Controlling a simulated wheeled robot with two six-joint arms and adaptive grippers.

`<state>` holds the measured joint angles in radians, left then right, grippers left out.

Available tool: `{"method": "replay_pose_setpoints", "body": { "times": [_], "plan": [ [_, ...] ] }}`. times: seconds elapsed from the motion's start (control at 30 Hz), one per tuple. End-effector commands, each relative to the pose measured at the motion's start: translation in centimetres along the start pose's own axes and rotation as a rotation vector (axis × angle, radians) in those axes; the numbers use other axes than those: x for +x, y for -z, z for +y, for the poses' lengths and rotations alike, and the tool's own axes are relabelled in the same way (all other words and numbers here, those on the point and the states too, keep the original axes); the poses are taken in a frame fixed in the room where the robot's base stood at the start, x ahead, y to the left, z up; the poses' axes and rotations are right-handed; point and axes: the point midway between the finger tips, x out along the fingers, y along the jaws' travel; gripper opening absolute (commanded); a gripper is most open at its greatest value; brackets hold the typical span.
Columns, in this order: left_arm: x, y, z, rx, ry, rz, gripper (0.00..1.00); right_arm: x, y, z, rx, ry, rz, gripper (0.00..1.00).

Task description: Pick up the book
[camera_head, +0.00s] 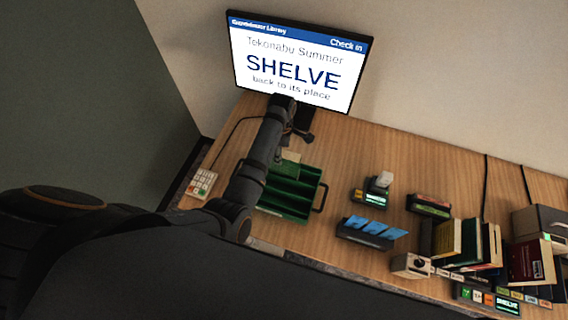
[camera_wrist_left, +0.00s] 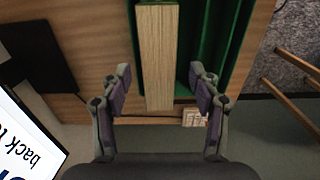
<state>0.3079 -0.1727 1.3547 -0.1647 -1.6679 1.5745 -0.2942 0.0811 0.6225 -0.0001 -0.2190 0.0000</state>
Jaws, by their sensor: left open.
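The book (camera_wrist_left: 157,60) shows in the left wrist view as a long block with a pale, finely striped face, like page edges. It stands at the green slotted rack (camera_wrist_left: 208,35). My left gripper (camera_wrist_left: 160,82) is open, with one finger on each side of the book and a visible gap at both sides. In the head view a small olive-green part of the book (camera_head: 290,156) shows above the green rack (camera_head: 285,206), just below my left gripper (camera_head: 291,143). My left arm hides part of the rack. My right gripper is not in view.
A monitor (camera_head: 296,64) reading "SHELVE" stands behind the rack. A white keypad (camera_head: 201,184) lies to the left. A holder with blue cards (camera_head: 370,232), a small device (camera_head: 370,198) and a row of books (camera_head: 468,243) stand to the right. Bare table lies between.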

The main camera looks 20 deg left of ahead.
Motion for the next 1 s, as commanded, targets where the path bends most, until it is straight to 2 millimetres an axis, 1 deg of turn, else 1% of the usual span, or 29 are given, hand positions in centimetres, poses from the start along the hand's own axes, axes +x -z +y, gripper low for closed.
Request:
{"method": "replay_pose_setpoints", "body": {
  "times": [0.03, 0.1, 0.23, 0.37, 0.47, 0.5, 0.57, 0.6, 0.67, 0.73, 0.9, 0.93, 1.0],
  "plan": [
    [0.8, 0.0, 0.0, 0.0, 0.002, 0.001, 0.62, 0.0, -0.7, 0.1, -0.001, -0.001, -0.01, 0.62],
    [1.7, 0.1, 0.0, 0.001, 0.0, 0.001, 0.62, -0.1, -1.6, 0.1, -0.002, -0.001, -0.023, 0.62],
    [2.3, 0.1, 0.1, 0.001, -0.002, 0.001, 0.62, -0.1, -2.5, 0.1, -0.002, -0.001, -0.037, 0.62],
    [2.7, 0.1, 0.1, 0.001, -0.002, 0.001, 0.62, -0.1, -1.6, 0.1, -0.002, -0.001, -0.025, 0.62],
    [3.8, 0.0, 0.0, 0.002, 0.0, 0.001, 0.62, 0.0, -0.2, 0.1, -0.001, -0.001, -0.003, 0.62],
    [4.8, 0.0, 0.0, 0.002, 0.0, 0.001, 0.62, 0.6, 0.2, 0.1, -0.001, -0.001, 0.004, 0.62],
    [6.2, -0.1, 0.1, 0.002, 0.0, 0.001, 0.62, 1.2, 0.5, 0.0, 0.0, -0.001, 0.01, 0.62],
    [7.1, -0.1, 0.1, 0.002, -0.003, 0.001, 0.62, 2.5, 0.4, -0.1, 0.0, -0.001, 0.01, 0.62],
    [7.8, -0.1, 0.1, 0.002, -0.003, 0.0, 0.62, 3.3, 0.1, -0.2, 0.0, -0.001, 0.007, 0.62],
    [7.9, -0.1, 0.1, 0.002, -0.003, 0.0, 0.62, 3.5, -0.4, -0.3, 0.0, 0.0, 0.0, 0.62],
    [7.5, -0.1, 0.1, 0.002, -0.003, 0.0, 0.62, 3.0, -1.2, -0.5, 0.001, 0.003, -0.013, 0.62],
    [7.5, -0.1, 0.1, 0.002, -0.003, 0.0, 0.61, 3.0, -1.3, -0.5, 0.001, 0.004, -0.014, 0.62],
    [7.5, -0.1, 0.1, 0.002, -0.003, 0.0, 0.51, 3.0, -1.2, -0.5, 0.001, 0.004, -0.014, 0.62]
  ]
}}
